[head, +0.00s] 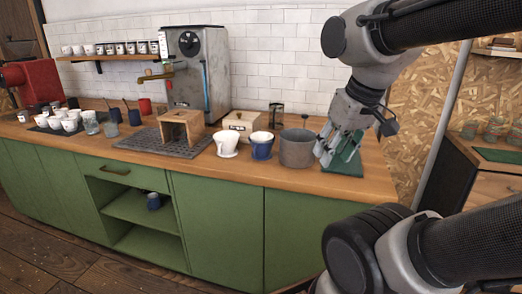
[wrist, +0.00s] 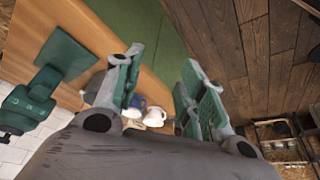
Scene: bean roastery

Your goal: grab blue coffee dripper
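The blue coffee dripper (head: 262,147) stands upright near the front edge of the wooden counter, between a white dripper (head: 227,145) and a grey pot (head: 297,149). In the wrist view the blue dripper (wrist: 138,101) shows small between the fingers, beside the white dripper (wrist: 155,117). The grey pot stands between my gripper and the blue dripper.
A wooden box stand (head: 181,127) on a dark grate, a small wooden box (head: 241,121) and an espresso machine (head: 198,70) stand left and behind. Cups crowd the counter's left. Open floor lies in front.

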